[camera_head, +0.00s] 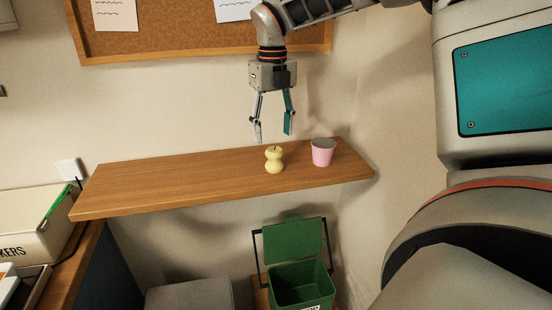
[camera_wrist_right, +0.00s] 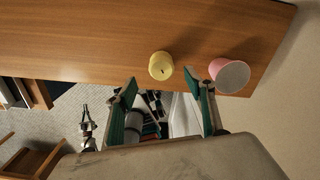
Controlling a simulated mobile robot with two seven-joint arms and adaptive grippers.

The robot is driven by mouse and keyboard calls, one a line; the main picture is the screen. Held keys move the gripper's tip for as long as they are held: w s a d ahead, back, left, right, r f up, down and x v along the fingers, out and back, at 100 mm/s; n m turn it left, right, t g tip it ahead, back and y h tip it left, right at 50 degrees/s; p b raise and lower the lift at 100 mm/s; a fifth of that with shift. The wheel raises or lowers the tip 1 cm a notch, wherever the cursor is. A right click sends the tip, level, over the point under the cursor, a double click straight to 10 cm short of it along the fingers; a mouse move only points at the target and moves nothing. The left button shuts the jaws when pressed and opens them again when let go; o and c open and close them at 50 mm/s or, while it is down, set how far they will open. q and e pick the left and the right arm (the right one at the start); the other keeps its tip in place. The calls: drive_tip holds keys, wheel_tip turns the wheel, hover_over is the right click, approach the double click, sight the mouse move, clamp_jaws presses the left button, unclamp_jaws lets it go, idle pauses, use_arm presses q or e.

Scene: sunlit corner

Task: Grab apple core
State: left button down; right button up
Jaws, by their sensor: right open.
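The apple core (camera_head: 274,159) is pale yellow, with a narrow waist and a dark stem. It stands upright on the wooden shelf (camera_head: 170,180). My right gripper (camera_head: 273,132) is open and empty, pointing down above the shelf near the apple core, not touching it. In the right wrist view the apple core (camera_wrist_right: 162,66) lies just beyond the gap between the two open fingertips (camera_wrist_right: 161,82). A small shape that looks like my left gripper (camera_wrist_right: 86,116) shows at the lower left of that view, too small to read.
A pink cup (camera_head: 322,152) stands close to the right of the apple core. An open green bin (camera_head: 300,287) with its lid raised is below the shelf. A corkboard (camera_head: 170,28) hangs on the wall. The shelf's left part is clear.

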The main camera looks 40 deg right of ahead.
sight(274, 149)
wheel_tip(274, 149, down, 6)
drive_tip(key=shift+d+f+b, duration=0.15)
drive_tip(key=shift+f+b, duration=0.05)
drive_tip(key=shift+b, duration=0.25)
drive_tip(key=c, duration=1.1)
